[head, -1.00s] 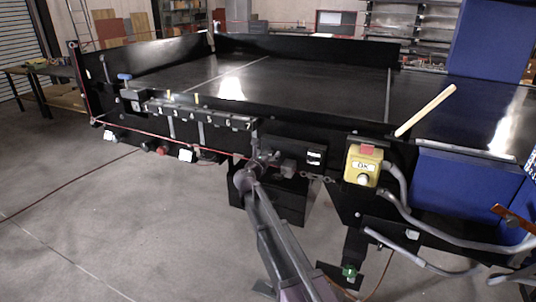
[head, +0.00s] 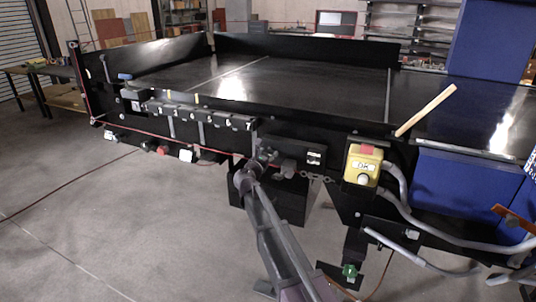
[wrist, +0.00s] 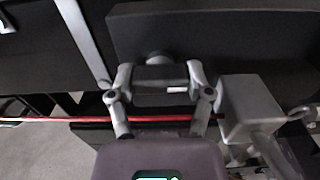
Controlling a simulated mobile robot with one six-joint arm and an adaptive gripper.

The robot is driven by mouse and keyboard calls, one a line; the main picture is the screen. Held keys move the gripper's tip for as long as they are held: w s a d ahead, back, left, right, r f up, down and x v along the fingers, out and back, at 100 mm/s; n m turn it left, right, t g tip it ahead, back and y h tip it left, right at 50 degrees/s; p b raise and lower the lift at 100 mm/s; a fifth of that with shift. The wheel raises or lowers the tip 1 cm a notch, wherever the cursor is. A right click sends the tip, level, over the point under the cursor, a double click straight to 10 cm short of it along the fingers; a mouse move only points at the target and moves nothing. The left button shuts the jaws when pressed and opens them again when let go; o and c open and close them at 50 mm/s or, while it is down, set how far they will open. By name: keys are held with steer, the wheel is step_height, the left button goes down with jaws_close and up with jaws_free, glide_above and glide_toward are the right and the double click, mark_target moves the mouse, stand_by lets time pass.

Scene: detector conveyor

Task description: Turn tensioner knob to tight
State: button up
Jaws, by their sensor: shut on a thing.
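In the wrist view my gripper (wrist: 161,78) has its two fingers on either side of a dark, block-shaped knob (wrist: 152,86) with a short white mark at its right. I take this to be the tensioner knob. A rounded grey piece shows just behind it. In the head view my gripper (head: 265,160) is at the front side of the black conveyor (head: 300,95), below its edge. The knob is mostly hidden there by my gripper and arm, and I cannot read its setting.
A yellow control box (head: 363,165) stands to the right, with grey conduits beside it. Numbered blocks (head: 200,117) line the conveyor front to the left. In the wrist view a red cord (wrist: 60,119) runs behind the fingers and a grey box (wrist: 250,108) sits close at right.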

steer(key=o, duration=1.1)
steer(key=shift+w+d, duration=0.1)
steer(key=shift+o, duration=0.2)
steer(key=shift+s, duration=0.2)
steer(key=v, duration=1.1)
steer(key=shift+s, duration=0.35)
steer(key=shift+s, duration=0.1)
